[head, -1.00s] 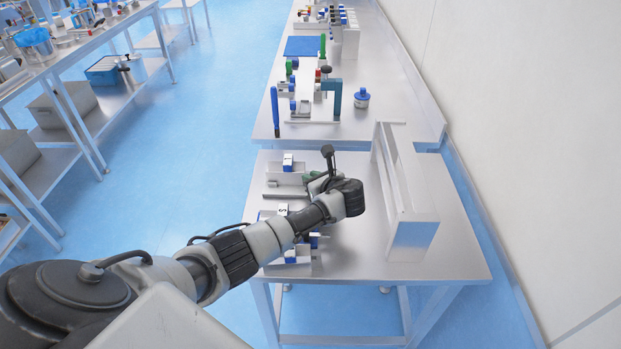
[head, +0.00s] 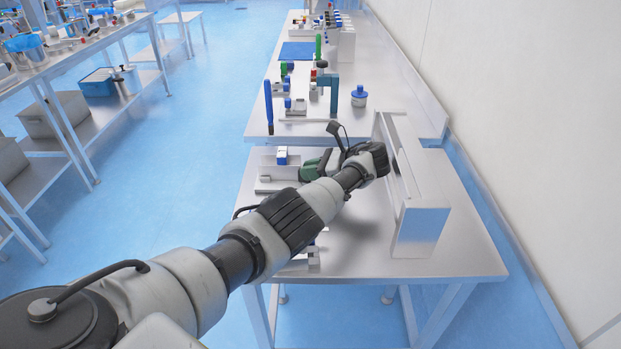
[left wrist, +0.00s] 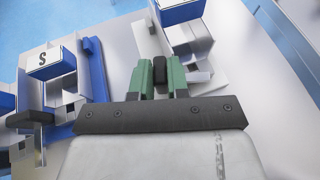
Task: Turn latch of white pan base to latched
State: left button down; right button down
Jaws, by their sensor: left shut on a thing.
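The white pan base (head: 267,185) stands at the left far side of the near table in the head view, with a blue and white block (head: 281,156) above it. In the left wrist view the white pan base (left wrist: 148,38) lies just beyond my fingers. My left gripper (head: 309,171) has green fingers beside the base's right side. In the left wrist view its fingers (left wrist: 160,76) are shut on a black knob (left wrist: 159,72), seemingly the latch handle. The latch's exact angle is hidden. My right gripper is not in view.
A blue base with an S-marked block (left wrist: 52,60) stands to the left in the left wrist view. A tall metal rack (head: 422,225) stands at the right of the near table. The table's front right (head: 360,250) is clear. The far table holds several devices.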

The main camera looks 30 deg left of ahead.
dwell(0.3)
pick_arm(q)
jog(key=c, duration=1.1)
grip_release()
